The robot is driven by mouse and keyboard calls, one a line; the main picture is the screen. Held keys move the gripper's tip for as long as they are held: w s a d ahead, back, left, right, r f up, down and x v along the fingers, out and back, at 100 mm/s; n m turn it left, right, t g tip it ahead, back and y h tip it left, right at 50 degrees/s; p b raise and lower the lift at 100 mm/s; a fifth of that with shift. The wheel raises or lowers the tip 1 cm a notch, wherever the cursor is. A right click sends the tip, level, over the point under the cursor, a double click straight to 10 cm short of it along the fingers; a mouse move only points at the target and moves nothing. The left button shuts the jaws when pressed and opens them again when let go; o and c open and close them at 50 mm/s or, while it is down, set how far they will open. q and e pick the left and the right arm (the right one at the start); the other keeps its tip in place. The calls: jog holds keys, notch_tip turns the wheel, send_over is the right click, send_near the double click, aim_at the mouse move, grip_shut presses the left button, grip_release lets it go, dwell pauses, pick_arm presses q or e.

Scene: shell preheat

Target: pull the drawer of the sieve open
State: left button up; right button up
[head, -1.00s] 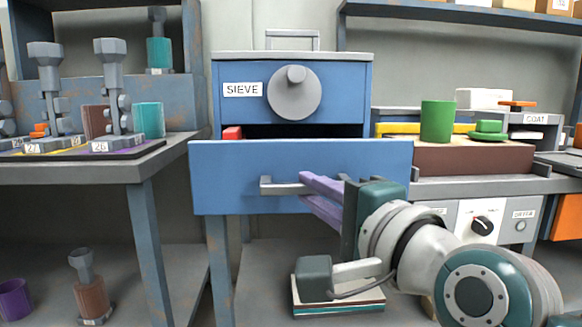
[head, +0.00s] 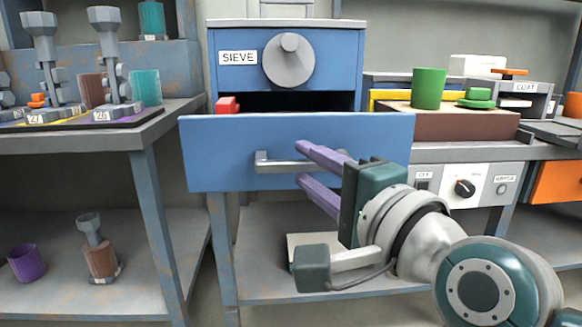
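The blue sieve cabinet (head: 228,75) carries a SIEVE label and a round grey knob (head: 289,60). Its drawer (head: 215,160) is pulled out, with a dark gap behind the front panel. The grey bar handle (head: 280,167) is on the drawer front. My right gripper (head: 309,164) has two purple fingers, spread apart near the right end of the handle, one above and one below its level. They hold nothing. My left gripper is out of view.
A grey table (head: 120,135) with numbered stands is at left. A bench with a brown block (head: 450,124), green cup (head: 429,88) and control panel (head: 470,187) is at right. A lower shelf (head: 265,240) lies under the drawer.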

jog(key=shift+o, duration=0.4)
jog(key=shift+s, duration=0.15)
jog(key=shift+s+d, duration=0.15)
jog(key=shift+s, duration=0.1)
jog(key=p+v, duration=0.2)
jog(key=v, duration=0.7)
jog(key=shift+s+p, duration=0.15)
jog(key=shift+p, duration=0.2)
